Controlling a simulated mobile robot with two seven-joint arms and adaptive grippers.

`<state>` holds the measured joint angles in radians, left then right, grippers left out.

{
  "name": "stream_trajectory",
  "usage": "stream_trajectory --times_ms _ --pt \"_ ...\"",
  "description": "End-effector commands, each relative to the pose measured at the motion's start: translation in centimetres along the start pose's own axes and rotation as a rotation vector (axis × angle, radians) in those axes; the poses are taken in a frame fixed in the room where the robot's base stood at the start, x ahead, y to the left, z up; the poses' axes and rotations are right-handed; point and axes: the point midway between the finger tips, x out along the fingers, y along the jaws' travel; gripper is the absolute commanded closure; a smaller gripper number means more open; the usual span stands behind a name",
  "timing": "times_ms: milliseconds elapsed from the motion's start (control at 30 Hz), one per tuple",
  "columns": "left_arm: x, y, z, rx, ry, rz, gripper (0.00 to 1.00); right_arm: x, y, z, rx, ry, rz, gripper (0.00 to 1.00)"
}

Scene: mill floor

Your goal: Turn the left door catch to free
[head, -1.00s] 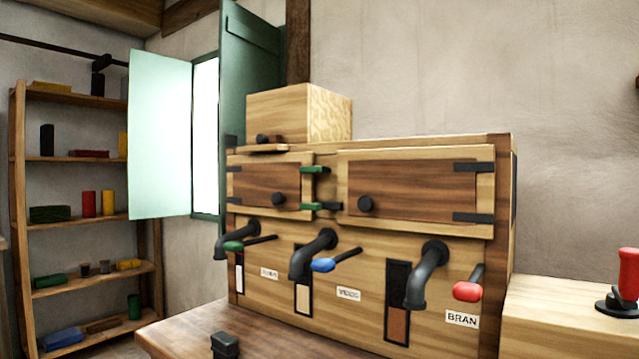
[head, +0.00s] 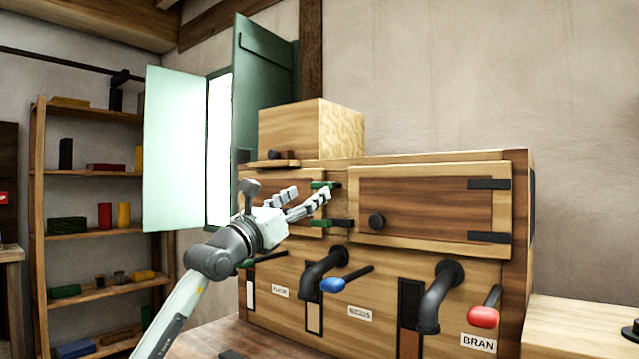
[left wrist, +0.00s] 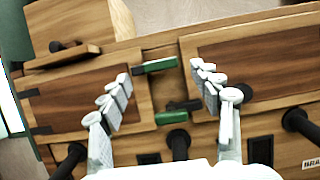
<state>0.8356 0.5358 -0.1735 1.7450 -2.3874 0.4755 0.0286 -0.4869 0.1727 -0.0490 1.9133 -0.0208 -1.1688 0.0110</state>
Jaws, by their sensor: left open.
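The mill cabinet has a left door (left wrist: 80,90) and a right door (left wrist: 260,60), both closed in their frames. On the post between them sits an upper green catch (left wrist: 161,65), lying about level, with a small dark end at its left. Below it is a lower catch (left wrist: 172,117), green with a dark bar beside it. I cannot tell for sure which door each catch holds. My left gripper (head: 309,195) is open and empty in front of the post. In the left wrist view its fingers (left wrist: 162,74) stand either side of the upper catch, apart from it. My right gripper is not in view.
Below the doors, black spouts (head: 322,268) and levers with blue (head: 332,286) and red (head: 483,317) knobs stick out. A wooden box (head: 290,131) stands on the cabinet top. An open green shutter (head: 265,85) and a shelf (head: 95,175) are at the left.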

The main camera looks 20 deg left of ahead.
Motion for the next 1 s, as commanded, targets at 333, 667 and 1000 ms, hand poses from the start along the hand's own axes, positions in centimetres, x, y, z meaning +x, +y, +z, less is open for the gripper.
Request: stream_trajectory --times_ms 333,667,1000 --pt "5.2 0.0 0.2 -0.003 -0.002 -0.001 0.36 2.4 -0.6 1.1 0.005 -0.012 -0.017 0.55" --pt "5.9 0.0 0.0 -0.004 -0.003 -0.001 0.36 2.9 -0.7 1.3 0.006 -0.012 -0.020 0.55" --pt "5.9 0.0 0.0 -0.004 -0.003 -0.001 0.72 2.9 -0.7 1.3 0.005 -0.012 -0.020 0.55"
